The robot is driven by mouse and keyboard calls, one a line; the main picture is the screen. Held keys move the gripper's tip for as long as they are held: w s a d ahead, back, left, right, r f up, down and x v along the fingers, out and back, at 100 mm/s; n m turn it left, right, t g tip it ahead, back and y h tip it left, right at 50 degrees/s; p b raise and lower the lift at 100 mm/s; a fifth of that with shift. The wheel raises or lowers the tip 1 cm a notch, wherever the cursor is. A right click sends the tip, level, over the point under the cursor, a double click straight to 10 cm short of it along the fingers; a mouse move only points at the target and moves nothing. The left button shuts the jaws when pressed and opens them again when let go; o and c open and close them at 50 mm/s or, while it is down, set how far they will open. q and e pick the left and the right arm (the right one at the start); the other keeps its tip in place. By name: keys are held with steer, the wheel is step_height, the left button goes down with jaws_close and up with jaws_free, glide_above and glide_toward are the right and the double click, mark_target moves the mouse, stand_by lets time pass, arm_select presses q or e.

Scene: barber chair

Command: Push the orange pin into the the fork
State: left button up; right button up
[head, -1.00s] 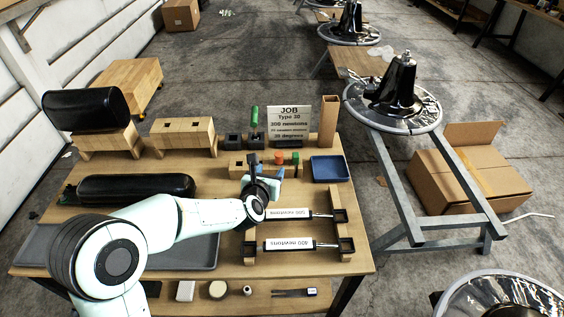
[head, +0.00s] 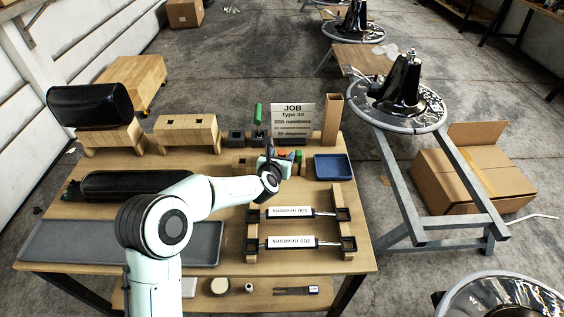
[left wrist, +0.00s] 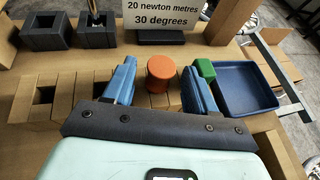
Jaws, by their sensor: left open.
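The orange pin (left wrist: 161,75) is a short upright cylinder in the left wrist view, standing on a slatted wooden block. My open left gripper (left wrist: 158,68) has one blue finger on each side of it, with gaps showing. In the head view the left gripper (head: 275,163) partly covers the orange pin (head: 281,153). A green piece (left wrist: 205,69) stands just right of the right finger. I cannot tell for certain which part is the fork; a wooden block with square openings (left wrist: 68,90) lies to the left. The right gripper is not in view.
A blue tray (left wrist: 249,101) is right of the green piece. Dark square blocks (left wrist: 45,38) and a job sign (head: 292,108) stand behind. Two cylinders labelled in newtons (head: 290,242) lie on wooden rails in front. A grey tray (head: 207,245) is at the left.

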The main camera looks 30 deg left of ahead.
arm_select(q)
jaws_close()
steer(key=shift+r, duration=0.15)
